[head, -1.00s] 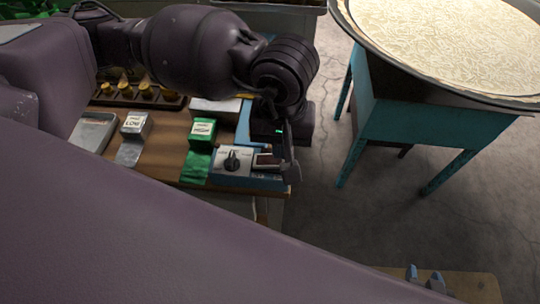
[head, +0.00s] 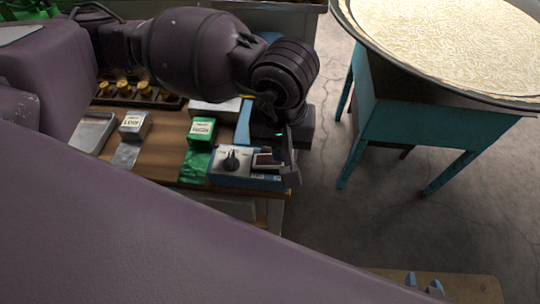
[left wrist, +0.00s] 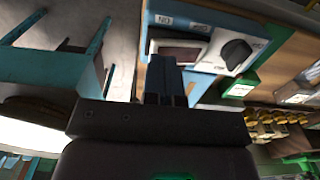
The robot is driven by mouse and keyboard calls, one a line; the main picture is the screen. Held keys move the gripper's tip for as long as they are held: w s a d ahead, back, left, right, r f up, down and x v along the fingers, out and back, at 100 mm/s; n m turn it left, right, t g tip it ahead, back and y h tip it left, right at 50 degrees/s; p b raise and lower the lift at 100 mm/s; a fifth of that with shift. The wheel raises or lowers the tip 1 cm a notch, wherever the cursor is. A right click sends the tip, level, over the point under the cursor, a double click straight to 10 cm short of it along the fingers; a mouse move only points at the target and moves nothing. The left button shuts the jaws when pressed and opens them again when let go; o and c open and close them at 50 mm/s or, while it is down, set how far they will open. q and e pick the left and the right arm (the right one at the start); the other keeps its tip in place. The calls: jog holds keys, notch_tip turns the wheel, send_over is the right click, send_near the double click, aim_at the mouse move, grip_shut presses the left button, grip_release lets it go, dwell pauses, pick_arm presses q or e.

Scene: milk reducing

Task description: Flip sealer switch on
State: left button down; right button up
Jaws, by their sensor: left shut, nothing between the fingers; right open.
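The sealer (head: 245,180) is a blue box with a pale top panel at the bench's right front corner. It also shows in the left wrist view (left wrist: 210,20). A black knob (head: 231,160) sits on the panel, also in the left wrist view (left wrist: 236,52). Beside it is a dark red switch (head: 265,160) in a white frame, also in the left wrist view (left wrist: 181,53). My left gripper (head: 290,168) is shut and empty, its tips (left wrist: 165,62) at the switch's edge. I cannot tell contact or switch position. My right gripper (head: 424,283) is open, fingertips apart, low right.
A green packet block (head: 202,130) and a silver block (head: 134,125) stand left of the sealer on the wooden bench (head: 165,155). Small yellow-capped bottles (head: 143,89) stand behind. A teal stand (head: 425,130) under a large pan (head: 445,45) is right, across open floor.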

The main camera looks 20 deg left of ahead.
pick_arm(q)
jog(key=shift+f, duration=0.25)
pick_arm(e)
jog(key=shift+w, duration=0.4)
pick_arm(q)
jog(key=shift+f+b, duration=0.1)
jog(key=shift+b, duration=0.2)
pick_arm(e)
jog(key=shift+s+f, duration=0.1)
jog(key=shift+f, duration=0.1)
